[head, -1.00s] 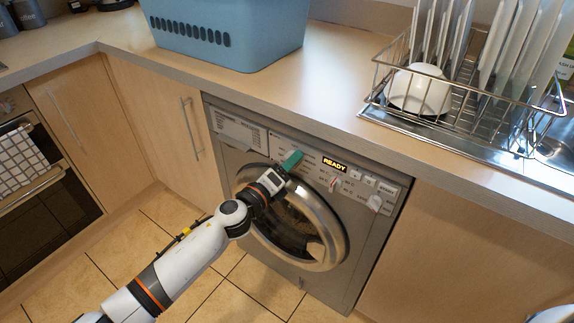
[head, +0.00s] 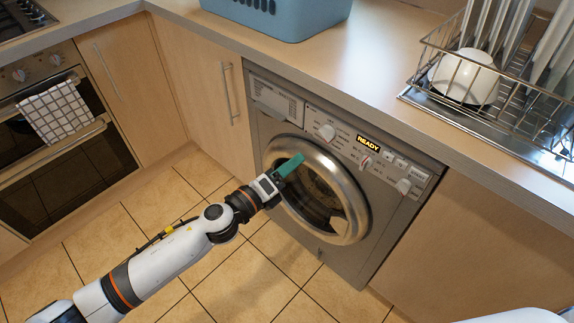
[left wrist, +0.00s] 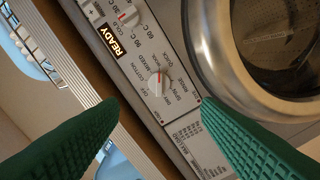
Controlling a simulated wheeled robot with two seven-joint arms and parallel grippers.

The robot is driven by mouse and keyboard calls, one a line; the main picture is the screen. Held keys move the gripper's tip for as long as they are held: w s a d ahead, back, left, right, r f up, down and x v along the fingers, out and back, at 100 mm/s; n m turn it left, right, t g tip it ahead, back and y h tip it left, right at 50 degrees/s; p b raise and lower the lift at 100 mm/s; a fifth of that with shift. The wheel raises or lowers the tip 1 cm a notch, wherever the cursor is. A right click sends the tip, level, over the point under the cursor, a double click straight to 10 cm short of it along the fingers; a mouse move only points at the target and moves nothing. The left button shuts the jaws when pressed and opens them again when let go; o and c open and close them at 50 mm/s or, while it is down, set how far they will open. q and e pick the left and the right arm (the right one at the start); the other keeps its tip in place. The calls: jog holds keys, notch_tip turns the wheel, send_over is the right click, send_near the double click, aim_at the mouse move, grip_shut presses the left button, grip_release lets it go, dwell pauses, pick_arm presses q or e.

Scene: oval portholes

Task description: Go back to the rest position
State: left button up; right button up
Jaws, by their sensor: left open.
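The grey washing machine (head: 275,120) stands under the worktop with its round door (head: 335,225) shut. Its display (head: 368,144) reads READY; the display also shows in the left wrist view (left wrist: 111,40). My left gripper (head: 290,165) has green fingers and is in front of the upper left of the door rim, below the left dial (head: 326,131). In the left wrist view the fingers (left wrist: 158,100) are spread apart with nothing between them, and a dial (left wrist: 158,84) shows beyond them. My right gripper is out of view.
A blue basket (head: 280,18) stands on the worktop (head: 330,75). A wire dish rack (head: 430,88) with plates and a white bowl (head: 467,76) is at right. An oven (head: 50,165) with a checked towel (head: 57,112) is at left. The tiled floor (head: 235,290) looks clear.

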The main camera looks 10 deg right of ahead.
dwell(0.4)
